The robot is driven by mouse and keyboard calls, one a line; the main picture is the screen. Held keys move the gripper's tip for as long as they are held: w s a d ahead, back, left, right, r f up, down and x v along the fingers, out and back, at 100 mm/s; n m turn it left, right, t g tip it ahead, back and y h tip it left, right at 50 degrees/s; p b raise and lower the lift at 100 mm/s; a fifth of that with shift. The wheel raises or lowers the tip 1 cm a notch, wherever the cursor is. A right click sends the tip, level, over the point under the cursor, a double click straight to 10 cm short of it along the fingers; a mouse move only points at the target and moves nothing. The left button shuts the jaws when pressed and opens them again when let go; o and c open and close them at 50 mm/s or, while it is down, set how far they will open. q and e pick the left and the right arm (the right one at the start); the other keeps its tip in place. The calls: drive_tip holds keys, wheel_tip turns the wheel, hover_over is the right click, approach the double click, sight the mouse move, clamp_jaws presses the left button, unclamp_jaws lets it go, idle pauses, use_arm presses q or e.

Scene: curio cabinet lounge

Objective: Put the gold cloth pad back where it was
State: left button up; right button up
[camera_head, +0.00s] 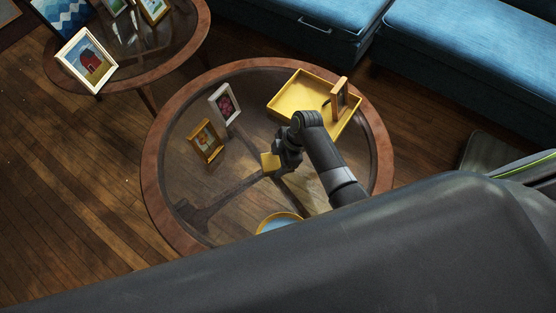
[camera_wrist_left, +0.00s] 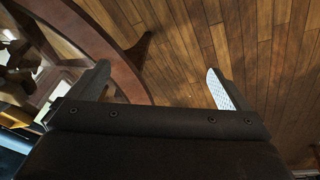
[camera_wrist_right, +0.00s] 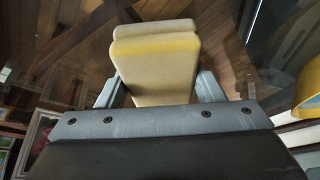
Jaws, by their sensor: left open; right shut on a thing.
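The gold cloth pad (camera_head: 270,162) is a small yellow block over the middle of the round glass-topped table (camera_head: 153,186) in the head view. My right gripper (camera_head: 281,158) is shut on it. In the right wrist view the pad (camera_wrist_right: 156,62) sits between the two fingers of my right gripper (camera_wrist_right: 158,92), pale with a brighter yellow band. Whether the pad touches the glass I cannot tell. My left gripper (camera_wrist_left: 160,85) is open and empty in its wrist view, with wooden floor beyond it. The left gripper does not show in the head view.
A yellow tray (camera_head: 285,91) with a wooden frame (camera_head: 340,98) stands at the table's back right. A white frame (camera_head: 224,103) and a golden frame (camera_head: 206,141) stand left of my right gripper. A yellow-rimmed blue dish (camera_head: 279,219) is at the front. The glass at left front is clear.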

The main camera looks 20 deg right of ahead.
drive_tip(key=shift+f, duration=0.15)
drive_tip(key=o, duration=1.4)
drive_tip(key=shift+r, duration=0.2)
drive_tip(key=p+v, duration=0.3)
drive_tip(key=v, duration=0.7)
drive_tip(key=shift+r+p, duration=0.35)
drive_tip(key=shift+p, duration=0.05)
use_arm(q)
drive_tip(key=shift+s+a+f+g+y, duration=0.2)
drive_tip(key=shift+s+f+g, duration=0.15)
drive_tip(key=shift+f, duration=0.4)
drive_tip(key=shift+s+a+f+g+y, duration=0.1)
drive_tip(key=shift+s+a+f+g, duration=0.2)
drive_tip(key=shift+f, duration=0.4)
drive_tip(key=shift+s+a+f+g+y, duration=0.15)
drive_tip(key=shift+s+f+g, duration=0.25)
drive_tip(key=shift+f, duration=0.35)
use_arm(e)
drive_tip(key=shift+d+r, duration=0.35)
drive_tip(key=shift+r, duration=0.25)
